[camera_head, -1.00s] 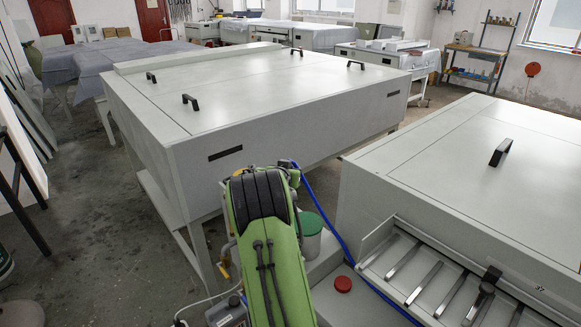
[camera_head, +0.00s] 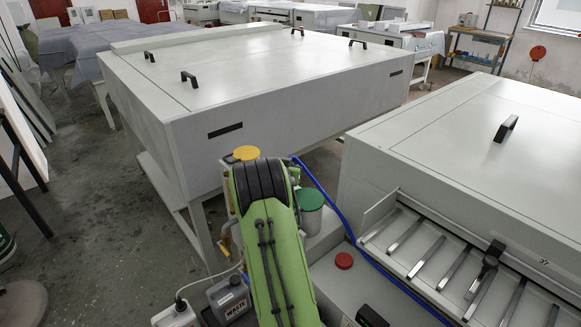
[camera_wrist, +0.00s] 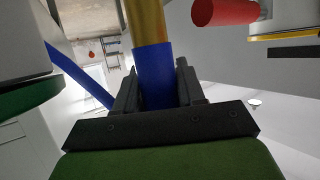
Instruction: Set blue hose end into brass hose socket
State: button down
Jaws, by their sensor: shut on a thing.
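In the wrist view my gripper (camera_wrist: 157,80) has its dark fingers shut on the blue hose end (camera_wrist: 153,65), a smooth blue cylinder. A brass-coloured cylinder (camera_wrist: 145,20) lines up with it and meets its far end. I cannot tell whether this is the socket, or how deep the two sit in each other. The blue hose (camera_wrist: 80,75) also passes on the left. In the head view the blue hose (camera_head: 335,205) runs from behind my green arm down to the lower right. My gripper and the hose end are hidden behind the arm there.
A red cylinder (camera_wrist: 225,11) is close at upper right in the wrist view. In the head view, a yellow disc (camera_head: 246,153), a green-lidded jar (camera_head: 311,200) and a red knob (camera_head: 343,260) are near my arm. A grey waste canister (camera_head: 230,300) stands below. Large grey machines (camera_head: 300,130) flank the spot.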

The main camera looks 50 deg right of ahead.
jog(key=shift+r+b, duration=0.15)
jog(key=shift+b, duration=0.2)
dwell(0.3)
jog(key=shift+f+b, duration=0.3)
jog(key=shift+b, duration=0.3)
jog(key=shift+f+b, duration=0.85)
jog(key=shift+b, duration=0.15)
